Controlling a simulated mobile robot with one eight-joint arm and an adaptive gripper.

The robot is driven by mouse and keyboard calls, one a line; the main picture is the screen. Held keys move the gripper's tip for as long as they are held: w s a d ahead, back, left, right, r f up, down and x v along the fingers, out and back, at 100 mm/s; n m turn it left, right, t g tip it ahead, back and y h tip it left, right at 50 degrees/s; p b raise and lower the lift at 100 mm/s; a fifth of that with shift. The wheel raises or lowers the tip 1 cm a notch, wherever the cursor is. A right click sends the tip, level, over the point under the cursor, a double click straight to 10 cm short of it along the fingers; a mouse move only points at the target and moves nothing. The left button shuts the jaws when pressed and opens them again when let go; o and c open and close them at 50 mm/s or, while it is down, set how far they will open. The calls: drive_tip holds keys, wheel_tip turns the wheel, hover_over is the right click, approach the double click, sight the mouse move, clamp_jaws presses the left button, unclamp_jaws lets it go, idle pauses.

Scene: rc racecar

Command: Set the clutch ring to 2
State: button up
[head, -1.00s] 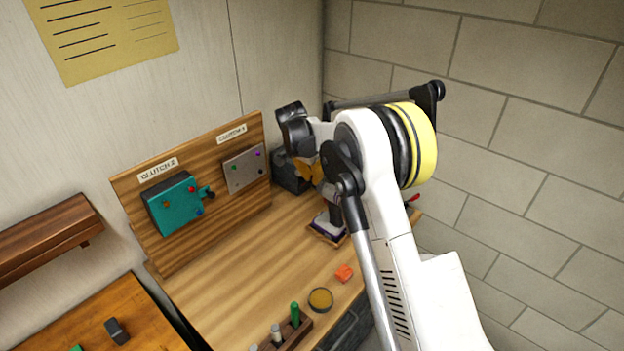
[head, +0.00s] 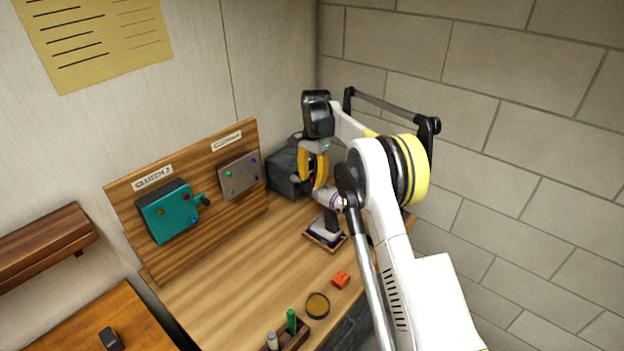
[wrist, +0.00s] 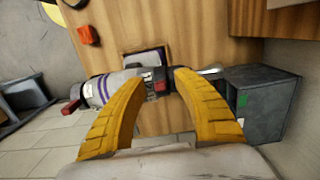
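A white, purple-banded power driver (wrist: 112,88) stands in a small tray (wrist: 127,60) on the bench; it also shows in the head view (head: 325,197), partly behind my arm. Its dark front part (wrist: 160,84) and a silver tip (wrist: 211,71) point right in the wrist view. I cannot make out the clutch ring or its number. My gripper (wrist: 160,80) is open, its yellow fingers spread on either side of the dark front part, with no clear contact. In the head view my gripper (head: 318,180) hangs just above the driver. A "CLUTCH 2" label (head: 154,177) tops the board.
The board (head: 200,165) holds a teal box (head: 167,212) with a dark knob and a grey plate (head: 239,176). A grey box (head: 287,172) stands close beside the driver. An orange block (head: 340,280), round dish (head: 317,305) and peg rack (head: 290,337) lie nearer. The mid-bench is clear.

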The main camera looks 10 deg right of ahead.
wheel_tip(320, 180, up, 12)
drive_tip(key=shift+w+d, duration=0.2)
drive_tip(key=shift+d, duration=0.1)
idle(0.3)
drive_tip(key=s+a+r+n+t+b, duration=0.2)
drive_tip(key=s+n+t+b, duration=0.3)
drive_tip(key=s+b, duration=1.2)
drive_tip(key=s+f+n+t+b, duration=0.1)
drive_tip(key=s+f+n, duration=0.2)
drive_tip(key=s+f, duration=0.7)
drive_tip(key=s+f+n+t+b, duration=0.1)
drive_tip(key=s+f+n+b, duration=0.1)
drive_tip(key=s+f, duration=0.7)
drive_tip(key=s, duration=0.7)
drive_tip(key=shift+s+f+n+t+h, duration=0.2)
drive_tip(key=shift+f+n+t+h, duration=0.1)
drive_tip(key=shift+f+n, duration=0.1)
